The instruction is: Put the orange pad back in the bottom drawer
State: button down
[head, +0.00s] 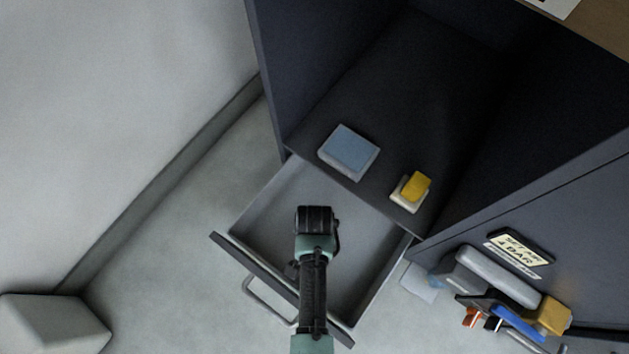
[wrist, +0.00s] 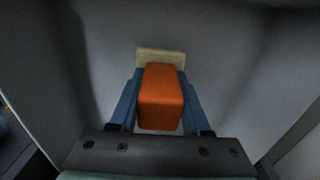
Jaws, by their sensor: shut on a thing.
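The orange pad (wrist: 161,98) shows in the wrist view, a rounded orange block with a cream piece (wrist: 160,57) at its far end. My gripper (wrist: 160,95) is shut on it, with one blue finger along each side. In the head view my arm reaches over the open bottom drawer (head: 268,215), and my gripper hides the pad there. The drawer is grey inside, and the wrist view shows its pale walls around the pad. I cannot tell whether the pad touches the drawer floor.
Above the drawer, a dark shelf holds a blue-topped block (head: 349,151) and a yellow pad on a white base (head: 411,190). A drawer handle (head: 265,302) juts out in front. Several tools and a sign (head: 518,248) are at the right. A pale block (head: 50,325) stands lower left.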

notch_tip(320, 180, down, 4)
jog(key=b, duration=0.2)
jog(key=shift+b, duration=0.3)
jog(key=shift+r, duration=0.1)
jog(key=shift+c, duration=1.8)
grip_release()
notch_tip(320, 180, up, 12)
jog(key=p, duration=0.8)
